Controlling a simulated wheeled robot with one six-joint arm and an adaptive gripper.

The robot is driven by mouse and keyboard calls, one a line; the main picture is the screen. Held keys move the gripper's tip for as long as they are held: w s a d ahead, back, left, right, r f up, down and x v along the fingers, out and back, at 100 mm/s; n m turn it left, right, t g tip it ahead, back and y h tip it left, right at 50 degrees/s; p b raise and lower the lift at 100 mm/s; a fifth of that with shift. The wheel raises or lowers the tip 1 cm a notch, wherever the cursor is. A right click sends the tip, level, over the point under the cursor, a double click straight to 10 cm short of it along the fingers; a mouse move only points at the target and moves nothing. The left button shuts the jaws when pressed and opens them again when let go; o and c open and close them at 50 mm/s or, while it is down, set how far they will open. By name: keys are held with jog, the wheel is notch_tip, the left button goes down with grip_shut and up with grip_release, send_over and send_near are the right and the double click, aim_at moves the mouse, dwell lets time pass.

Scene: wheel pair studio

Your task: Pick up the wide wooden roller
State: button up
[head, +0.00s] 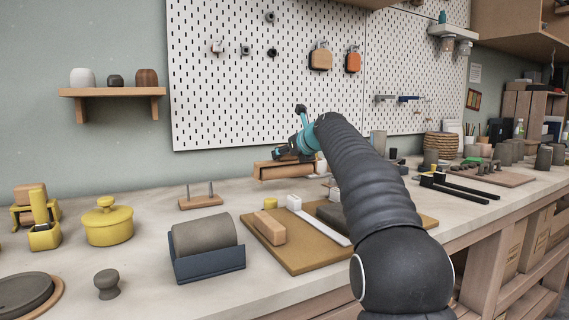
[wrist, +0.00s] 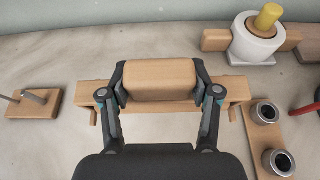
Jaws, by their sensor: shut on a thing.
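The wide wooden roller (wrist: 160,80) is a light-wood cylinder lying crosswise in the middle of the wrist view. My gripper (wrist: 160,84) is shut on it, with one finger at each end. A longer light-wood stand (wrist: 235,91) lies directly beneath the roller and sticks out on both sides. I cannot tell whether the roller still touches the stand. In the head view my gripper (head: 292,152) is over the back of the bench, above the light-wood stand (head: 285,172). The arm and gripper partly hide this area.
A two-peg wooden block (head: 200,201) stands to the left. A white roll with a yellow core (wrist: 257,38) and a wooden block with metal cups (wrist: 254,125) are on the right. A blue cradle with a grey roller (head: 207,263) and a yellow pot (head: 108,226) are nearer. A pegboard (head: 230,100) rises behind.

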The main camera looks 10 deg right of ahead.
jog(key=s+d+r, duration=0.6)
jog(key=d, duration=0.2)
jog(key=shift+s+d+r, duration=0.2)
jog(key=shift+d, duration=0.15)
jog(key=o, duration=0.9)
jog(key=shift+c, duration=0.2)
jog(key=c, duration=0.9)
jog(key=shift+o, duration=0.2)
